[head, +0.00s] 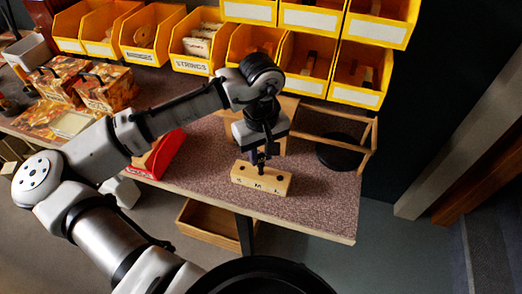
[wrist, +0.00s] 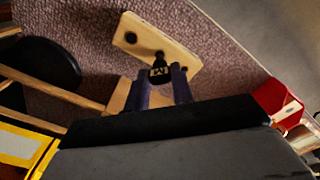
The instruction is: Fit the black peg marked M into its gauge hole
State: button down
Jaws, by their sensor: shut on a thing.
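The gauge block (head: 247,180), a pale wooden bar with letters on its front, lies on the bench. Dark holes show near its two ends in the head view. My gripper (head: 261,158) points down over the block's middle, where M is marked. It is shut on the black peg (wrist: 159,75), whose pale M label faces the wrist camera between the fingers. The block also shows in the wrist view (wrist: 146,40), with one end hole clear. The peg's narrow lower end is at the middle hole; I cannot tell whether it is inside or just above.
A wooden rack (head: 340,122) and a black round object (head: 337,152) stand to the right on the speckled bench (head: 310,205). A red object (head: 160,153) is at the left. Yellow bins (head: 205,45) line the back. The bench is clear right of the block.

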aim_at(261, 154)
jog(key=shift+f+b, duration=0.9)
jog(key=shift+f, duration=0.75)
jog(key=c, duration=1.1)
grip_release()
jog(key=shift+r, duration=0.1)
notch_tip(261, 154, up, 14)
jog(key=shift+f, duration=0.2)
